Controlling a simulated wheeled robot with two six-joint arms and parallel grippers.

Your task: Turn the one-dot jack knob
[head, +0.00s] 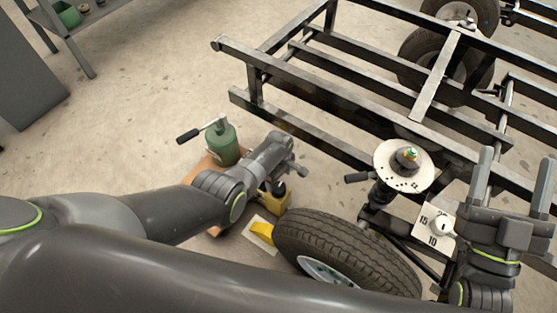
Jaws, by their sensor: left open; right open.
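A green jack-like body (222,143) with a lever and black grip stands on a wooden board at centre-left. A yellow base (274,198) with a dark round part stands beside the tyre, partly behind my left arm. I cannot make out a one-dot mark on either. My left gripper (298,155) is open, just right of the green body and above the yellow base; contact is unclear. A white knob (441,227) with a dark mark sits on a numbered white plate (428,211) at the right. My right gripper (513,172) is open, right of this knob, fingers pointing up in the picture.
A tyre (345,245) lies below the dark metal frame (330,122). A white disc (388,158) with dark dots and a green-topped hub stands at the frame's near side. Another wheel (415,45) is at the back. Concrete floor (150,75) is clear at upper left.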

